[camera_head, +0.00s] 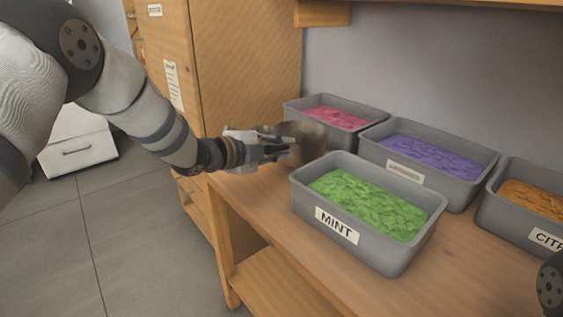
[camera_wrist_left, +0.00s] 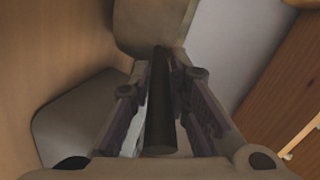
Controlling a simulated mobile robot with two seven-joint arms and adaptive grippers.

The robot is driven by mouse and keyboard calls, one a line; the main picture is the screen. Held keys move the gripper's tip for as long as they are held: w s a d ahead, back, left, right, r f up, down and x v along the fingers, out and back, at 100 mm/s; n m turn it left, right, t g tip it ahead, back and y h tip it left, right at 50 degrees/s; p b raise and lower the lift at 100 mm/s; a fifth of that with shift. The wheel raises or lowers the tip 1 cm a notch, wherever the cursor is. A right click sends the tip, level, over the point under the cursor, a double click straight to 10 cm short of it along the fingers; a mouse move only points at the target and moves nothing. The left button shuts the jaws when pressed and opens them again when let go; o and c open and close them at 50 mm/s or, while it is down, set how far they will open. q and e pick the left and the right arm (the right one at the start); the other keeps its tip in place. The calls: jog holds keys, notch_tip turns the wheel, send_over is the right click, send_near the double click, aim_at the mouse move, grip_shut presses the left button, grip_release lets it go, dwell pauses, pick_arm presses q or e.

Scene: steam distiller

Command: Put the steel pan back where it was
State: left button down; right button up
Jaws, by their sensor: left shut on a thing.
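The steel pan (camera_head: 304,142) is a brownish-grey vessel in the head view, above the left end of the wooden table, just behind the mint bin. My left gripper (camera_head: 272,143) comes in from the left and is shut on its handle. In the left wrist view the dark handle (camera_wrist_left: 161,105) lies between the two fingers (camera_wrist_left: 162,92), and the pan's body (camera_wrist_left: 150,25) shows beyond them at the top. I cannot tell whether the pan touches the table. My right gripper is not in view.
The mint bin (camera_head: 322,216) with green leaves stands close in front of the pan. A bin of pink petals (camera_head: 300,108), a bin of purple petals (camera_head: 452,190) and an orange-filled bin (camera_head: 500,213) stand behind and right. A wooden cabinet (camera_head: 245,60) rises behind the arm. Bare table shows at front right.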

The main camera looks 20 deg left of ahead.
aim_at(295, 158)
pick_arm(q)
jog(key=shift+w+f, duration=0.15)
jog(key=shift+f, duration=1.5)
jog(key=c, duration=1.5)
grip_release()
